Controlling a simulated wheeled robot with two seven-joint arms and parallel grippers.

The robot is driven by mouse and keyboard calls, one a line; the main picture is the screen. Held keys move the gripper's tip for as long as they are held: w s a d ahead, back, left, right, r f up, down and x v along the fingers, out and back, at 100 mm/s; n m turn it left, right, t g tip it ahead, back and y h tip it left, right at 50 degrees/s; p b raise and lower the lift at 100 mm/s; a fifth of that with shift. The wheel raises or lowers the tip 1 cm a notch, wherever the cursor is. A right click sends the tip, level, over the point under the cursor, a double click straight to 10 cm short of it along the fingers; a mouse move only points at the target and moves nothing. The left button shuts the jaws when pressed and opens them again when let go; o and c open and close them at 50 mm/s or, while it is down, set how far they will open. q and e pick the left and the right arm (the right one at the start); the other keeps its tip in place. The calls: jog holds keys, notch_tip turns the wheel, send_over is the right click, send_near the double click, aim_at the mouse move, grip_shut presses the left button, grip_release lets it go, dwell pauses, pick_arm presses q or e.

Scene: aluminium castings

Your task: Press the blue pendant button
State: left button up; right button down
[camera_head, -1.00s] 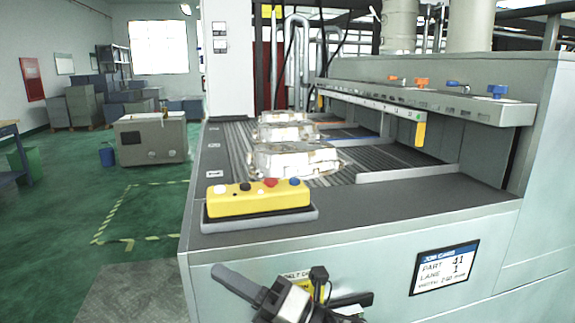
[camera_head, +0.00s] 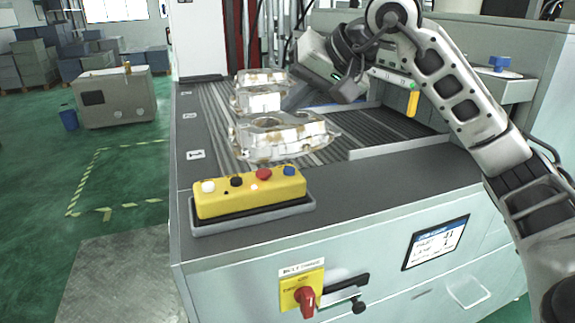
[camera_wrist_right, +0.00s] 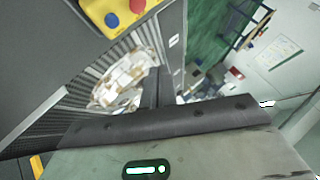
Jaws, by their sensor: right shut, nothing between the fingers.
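The yellow pendant (camera_head: 240,201) lies in a grey tray on the near left corner of the machine top. Its buttons are white, black, red and blue from left to right; the blue button (camera_head: 289,171) is at the right end. In the right wrist view the blue button (camera_wrist_right: 111,19) and part of the pendant (camera_wrist_right: 97,6) show at the top edge. My right gripper (camera_head: 291,99) is shut and empty, above and beyond the pendant near the castings, apart from the button. Its shut fingers also show in the right wrist view (camera_wrist_right: 151,88). My left gripper is out of view.
Several aluminium castings (camera_head: 283,137) stand on the ribbed conveyor just behind the pendant. A red rotary switch (camera_head: 305,300) is on the front panel. A rail with a blue knob (camera_head: 500,62) runs at the right. The dark top left of the pendant is clear.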

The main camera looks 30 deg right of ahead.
aim_at(289, 171)
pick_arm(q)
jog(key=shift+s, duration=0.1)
pick_arm(e)
jog(key=shift+f, duration=0.1)
